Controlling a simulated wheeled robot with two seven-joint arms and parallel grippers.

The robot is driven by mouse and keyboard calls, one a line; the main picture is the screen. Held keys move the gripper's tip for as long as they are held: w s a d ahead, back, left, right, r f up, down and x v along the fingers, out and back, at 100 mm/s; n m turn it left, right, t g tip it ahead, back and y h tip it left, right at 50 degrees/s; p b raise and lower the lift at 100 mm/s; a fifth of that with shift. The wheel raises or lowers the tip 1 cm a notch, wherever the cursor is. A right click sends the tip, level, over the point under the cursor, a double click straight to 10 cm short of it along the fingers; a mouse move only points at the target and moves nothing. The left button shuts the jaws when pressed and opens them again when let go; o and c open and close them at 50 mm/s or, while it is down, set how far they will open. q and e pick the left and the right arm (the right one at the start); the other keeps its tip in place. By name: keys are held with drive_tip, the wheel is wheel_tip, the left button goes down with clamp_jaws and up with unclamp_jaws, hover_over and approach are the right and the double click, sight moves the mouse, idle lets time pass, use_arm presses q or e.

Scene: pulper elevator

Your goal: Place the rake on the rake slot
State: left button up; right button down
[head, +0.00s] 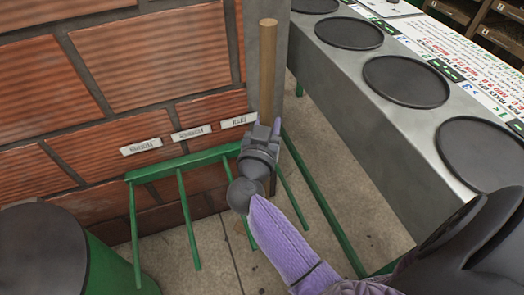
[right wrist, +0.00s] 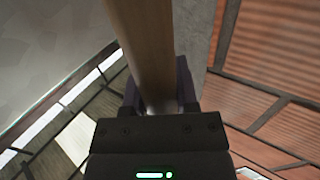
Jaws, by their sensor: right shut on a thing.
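The rake shows as a light wooden handle (head: 268,70), upright in front of the grey metal post at the end of the brick wall. The right wrist view also shows the handle (right wrist: 145,45) between the fingers. A green bar with several thin prongs (head: 185,166) runs at the wall's foot, partly behind the gripper; I cannot tell if it is the rake's head or a rack. Three white labels (head: 191,132) are on the wall above it. My left gripper is out of view.
A grey counter (head: 390,140) with several round black plates stands on the right. A dark-topped green container (head: 100,268) stands at the lower left. The brick wall (head: 140,60) is close behind the bar. Tiled floor (head: 215,262) shows below.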

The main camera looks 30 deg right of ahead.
use_arm(q)
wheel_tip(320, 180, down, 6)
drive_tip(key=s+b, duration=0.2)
drive_tip(key=b, duration=0.3)
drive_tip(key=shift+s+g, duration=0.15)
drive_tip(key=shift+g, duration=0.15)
use_arm(e)
wheel_tip(320, 180, down, 8)
drive_tip(key=shift+r, duration=0.25)
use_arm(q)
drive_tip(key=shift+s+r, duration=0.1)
use_arm(e)
drive_tip(key=shift+f, duration=0.1)
drive_tip(key=shift+c, duration=1.8)
unclamp_jaws()
